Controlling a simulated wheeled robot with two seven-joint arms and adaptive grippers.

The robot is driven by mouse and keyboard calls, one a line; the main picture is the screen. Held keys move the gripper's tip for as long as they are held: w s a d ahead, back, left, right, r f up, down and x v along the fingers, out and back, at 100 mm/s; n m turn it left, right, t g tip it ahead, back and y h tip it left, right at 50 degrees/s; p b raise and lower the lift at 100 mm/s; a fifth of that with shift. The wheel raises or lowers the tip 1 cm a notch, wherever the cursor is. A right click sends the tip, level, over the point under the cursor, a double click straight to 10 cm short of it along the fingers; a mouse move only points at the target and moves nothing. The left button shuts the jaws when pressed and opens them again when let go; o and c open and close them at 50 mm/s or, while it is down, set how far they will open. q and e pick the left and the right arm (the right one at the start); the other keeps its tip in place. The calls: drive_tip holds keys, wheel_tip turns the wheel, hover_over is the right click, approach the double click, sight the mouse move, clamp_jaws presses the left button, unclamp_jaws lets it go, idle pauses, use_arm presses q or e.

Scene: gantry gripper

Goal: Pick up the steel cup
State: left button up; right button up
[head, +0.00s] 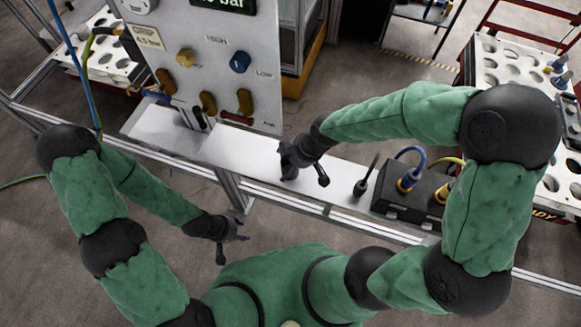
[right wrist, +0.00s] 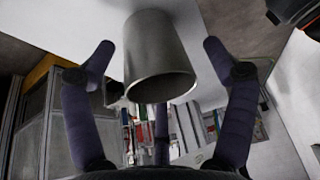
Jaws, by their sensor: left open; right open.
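The steel cup (right wrist: 152,48) is a plain grey metal cylinder in the right wrist view, its open rim facing the camera side. It lies between the two spread fingers of my right gripper (head: 288,160), with a gap on each side, so the fingers do not appear to grip it. In the head view the right gripper is over the pale ledge, and I cannot make out the cup there; the hand probably covers it. My left gripper (head: 232,232) is open and empty, low in front of the ledge and away from the cup.
A grey panel (head: 215,60) with knobs and valves rises from the left of the ledge (head: 245,158). A black box (head: 405,205) with blue and yellow plugs sits at its right. Racks with round holes stand at left and right (head: 490,60). Hoses hang at left.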

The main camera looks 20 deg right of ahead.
drive_tip(key=c, duration=1.5)
drive_tip(key=shift+r, duration=0.1)
